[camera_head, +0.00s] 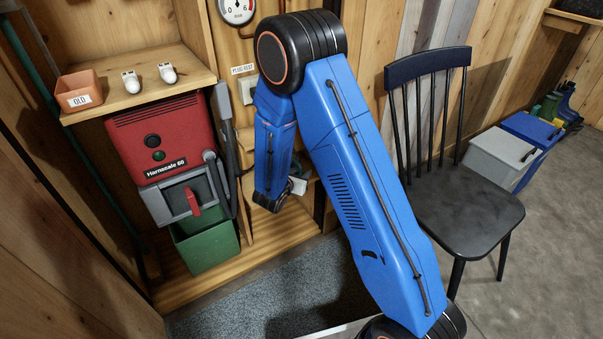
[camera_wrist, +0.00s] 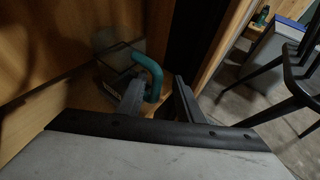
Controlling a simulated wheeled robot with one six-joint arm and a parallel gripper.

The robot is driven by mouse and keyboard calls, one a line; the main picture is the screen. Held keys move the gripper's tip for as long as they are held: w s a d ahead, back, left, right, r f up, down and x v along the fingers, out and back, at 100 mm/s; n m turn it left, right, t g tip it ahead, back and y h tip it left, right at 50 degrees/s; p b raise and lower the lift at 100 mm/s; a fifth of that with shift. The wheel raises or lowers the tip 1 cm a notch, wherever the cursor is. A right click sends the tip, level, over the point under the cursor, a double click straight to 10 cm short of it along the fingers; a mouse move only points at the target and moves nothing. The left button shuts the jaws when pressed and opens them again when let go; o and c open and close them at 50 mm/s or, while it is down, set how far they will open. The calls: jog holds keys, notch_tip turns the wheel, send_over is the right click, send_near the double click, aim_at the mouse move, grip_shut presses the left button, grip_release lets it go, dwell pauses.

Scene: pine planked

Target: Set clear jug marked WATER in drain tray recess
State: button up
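In the wrist view, a clear jug (camera_wrist: 115,62) with a teal handle (camera_wrist: 156,72) stands in a dim wooden corner; its marking is not readable. My gripper (camera_wrist: 157,84) has its two dark fingers apart. The handle reaches toward the gap between them, nearer the left finger; I cannot tell whether they touch. In the head view my blue arm bends down into the wooden bay and hides most of the gripper and jug. I cannot make out a drain tray recess for certain in either view.
A red machine (camera_head: 160,135) stands left of my arm, with a green bin (camera_head: 207,248) below it. A shelf (camera_head: 125,92) above holds an orange box (camera_head: 79,91) marked OLD. A black chair (camera_head: 465,210) stands right.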

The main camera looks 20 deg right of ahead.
jog(key=v, duration=1.7)
jog(key=s+d+r+m+g, duration=0.4)
jog(key=s+d+r+m, duration=0.3)
jog(key=d+m, duration=0.15)
jog(key=s+d+r+m+g, duration=0.4)
jog(key=s+d+r+m, duration=0.25)
jog(key=d, duration=0.35)
jog(key=s+a+r+m+t+y, duration=0.1)
jog(key=s+r+m+y, duration=0.3)
jog(key=s+m, duration=0.2)
jog(key=s+r+m+t+y, duration=0.1)
jog(key=s+r+m+y, duration=0.3)
jog(key=s+m, duration=0.3)
jog(key=s, duration=0.4)
jog(key=shift+a+r, duration=0.35)
jog(key=shift+r, duration=0.05)
